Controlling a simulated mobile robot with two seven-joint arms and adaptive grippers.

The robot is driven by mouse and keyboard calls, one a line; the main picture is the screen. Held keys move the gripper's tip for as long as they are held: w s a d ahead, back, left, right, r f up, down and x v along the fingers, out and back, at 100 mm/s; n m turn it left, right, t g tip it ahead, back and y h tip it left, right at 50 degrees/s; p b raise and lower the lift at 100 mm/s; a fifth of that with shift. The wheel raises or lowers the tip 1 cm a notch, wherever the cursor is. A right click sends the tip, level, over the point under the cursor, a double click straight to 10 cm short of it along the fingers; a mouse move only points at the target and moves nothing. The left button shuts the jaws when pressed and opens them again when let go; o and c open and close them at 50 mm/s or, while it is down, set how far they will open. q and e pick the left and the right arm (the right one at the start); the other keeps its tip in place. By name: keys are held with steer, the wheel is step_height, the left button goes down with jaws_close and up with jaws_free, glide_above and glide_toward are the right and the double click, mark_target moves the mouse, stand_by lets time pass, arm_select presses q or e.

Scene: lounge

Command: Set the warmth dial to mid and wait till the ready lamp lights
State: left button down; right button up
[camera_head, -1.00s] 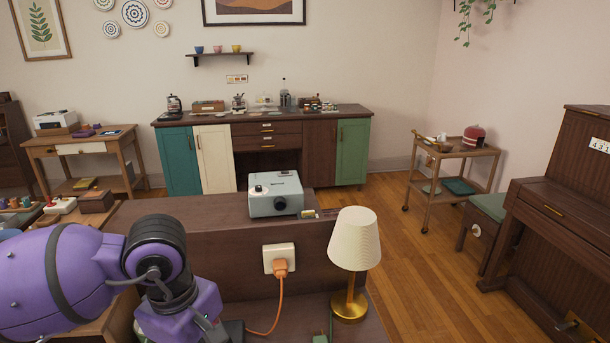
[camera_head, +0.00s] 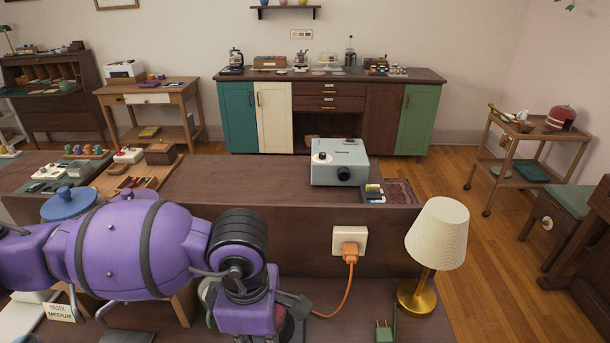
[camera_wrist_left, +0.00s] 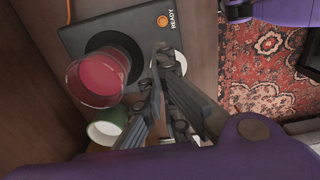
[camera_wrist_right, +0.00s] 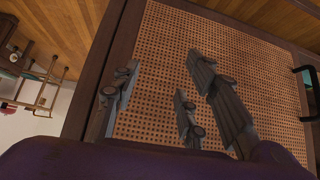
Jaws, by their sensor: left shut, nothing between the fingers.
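A dark warmer box (camera_wrist_left: 136,22) carries the word READY and a small round lamp (camera_wrist_left: 162,20), which looks orange; I cannot tell whether it glows. A red jar (camera_wrist_left: 98,78) stands on the box's black round plate. A white round dial (camera_wrist_left: 181,62) is partly hidden behind the fingers of my left gripper (camera_wrist_left: 165,52), so its setting cannot be read. The left gripper is shut and empty, its tips at the dial; contact is unclear. It shows low in the head view (camera_head: 292,305). My right gripper (camera_wrist_right: 162,65) is open and empty before a woven panel (camera_wrist_right: 250,60).
A small sign (camera_head: 60,312) reads ORDER MEDIUM. A green cup (camera_wrist_left: 106,130) stands close to the jar. In the head view, a lamp (camera_head: 437,235), an orange plug (camera_head: 350,249) and a projector (camera_head: 339,165) are right of my left arm.

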arm_select(q)
step_height(320, 180, down, 4)
steer(key=shift+f+b, duration=0.1)
steer(key=shift+b, duration=0.65)
steer(key=shift+f+b, duration=0.35)
steer(key=shift+f, duration=0.2)
steer(key=shift+s+a+f, duration=0.1)
steer(key=shift+s, duration=0.05)
